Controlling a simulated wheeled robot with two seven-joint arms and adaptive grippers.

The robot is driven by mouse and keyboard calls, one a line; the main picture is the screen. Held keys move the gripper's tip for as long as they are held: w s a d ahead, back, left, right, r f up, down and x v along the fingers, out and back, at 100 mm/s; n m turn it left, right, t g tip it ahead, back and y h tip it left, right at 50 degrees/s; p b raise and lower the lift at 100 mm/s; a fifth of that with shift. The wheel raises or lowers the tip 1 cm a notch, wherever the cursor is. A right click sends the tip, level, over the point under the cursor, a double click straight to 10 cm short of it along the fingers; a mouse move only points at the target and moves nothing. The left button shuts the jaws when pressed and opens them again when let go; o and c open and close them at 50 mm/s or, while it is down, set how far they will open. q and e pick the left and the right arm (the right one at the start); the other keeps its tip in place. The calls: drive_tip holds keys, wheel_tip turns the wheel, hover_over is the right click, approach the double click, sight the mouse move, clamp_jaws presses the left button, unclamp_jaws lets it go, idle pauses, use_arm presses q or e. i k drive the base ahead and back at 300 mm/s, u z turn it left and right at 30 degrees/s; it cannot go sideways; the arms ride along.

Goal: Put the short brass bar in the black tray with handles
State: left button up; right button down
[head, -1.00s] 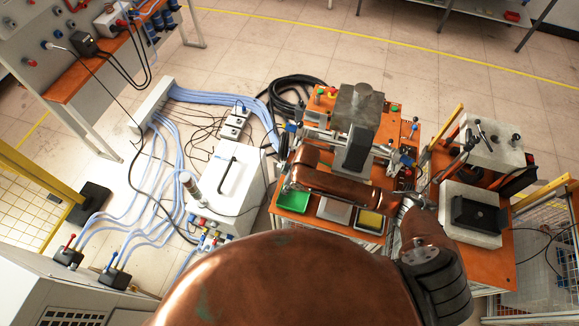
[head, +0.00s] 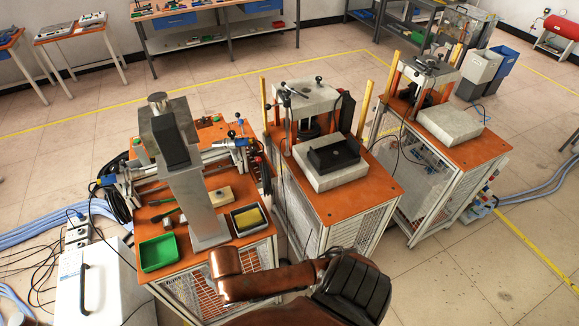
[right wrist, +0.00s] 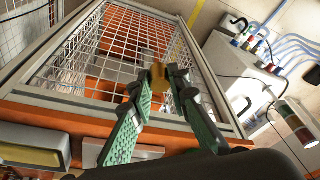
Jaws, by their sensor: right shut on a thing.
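In the right wrist view my right gripper (right wrist: 163,76) is shut on a small brass-coloured bar (right wrist: 160,71), held between its green fingertips above a mesh-sided orange cart. In the head view the copper-coloured right arm crosses the bottom; its fingers and the bar are hidden there. My left gripper is in neither current view.
The near-left cart carries a tall grey column (head: 197,205), a green tray (head: 159,253) and a dark tray with a yellow insert (head: 249,219). The middle cart (head: 370,186) has upright posts and a small press. Another cart (head: 470,153) stands at right. Open floor lies beyond.

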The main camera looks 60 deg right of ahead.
sight(324, 162)
drive_tip(key=u, duration=1.8)
drive_tip(key=k, duration=1.95)
drive_tip(key=z, duration=2.5)
